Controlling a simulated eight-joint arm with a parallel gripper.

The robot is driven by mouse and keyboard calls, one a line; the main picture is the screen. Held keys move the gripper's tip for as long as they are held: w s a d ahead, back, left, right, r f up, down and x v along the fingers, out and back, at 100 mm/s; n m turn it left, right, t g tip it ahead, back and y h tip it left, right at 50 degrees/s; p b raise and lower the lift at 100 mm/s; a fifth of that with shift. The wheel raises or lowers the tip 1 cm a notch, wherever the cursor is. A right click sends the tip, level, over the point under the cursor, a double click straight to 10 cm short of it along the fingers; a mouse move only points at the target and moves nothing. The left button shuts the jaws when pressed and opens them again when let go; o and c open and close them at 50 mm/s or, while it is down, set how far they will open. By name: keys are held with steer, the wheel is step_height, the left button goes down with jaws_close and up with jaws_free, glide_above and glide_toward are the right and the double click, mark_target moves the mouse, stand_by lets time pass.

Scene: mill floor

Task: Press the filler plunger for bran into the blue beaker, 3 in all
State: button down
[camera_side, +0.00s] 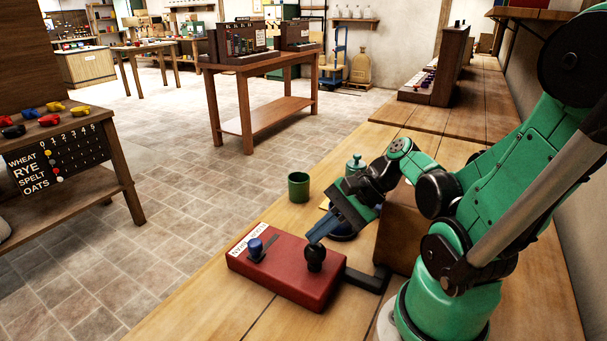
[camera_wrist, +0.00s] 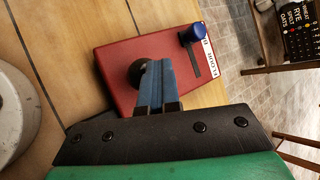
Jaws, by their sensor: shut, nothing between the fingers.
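A red box (camera_side: 285,270) lies on the wooden bench. A dark blue round thing (camera_side: 344,237) is partly hidden behind the fingers.
A green cup (camera_side: 299,187) and a teal lidded jar (camera_side: 355,164) stand behind the box. A brown block (camera_side: 395,235) is right of my fingers. The bench front left is clear. A board with grain names (camera_side: 60,160) hangs on a table at left.

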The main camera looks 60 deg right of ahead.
mark_target(320, 244)
steer(key=shift+a+r, duration=0.1)
steer(key=shift+r, duration=1.65)
steer(key=shift+r, duration=0.1)
stand_by(1.1)
steer(key=shift+r, duration=0.3)
step_height(320, 244, up, 6)
steer(key=shift+s+f, duration=0.1)
steer(key=shift+f, duration=4.35)
steer(key=shift+f, duration=0.1)
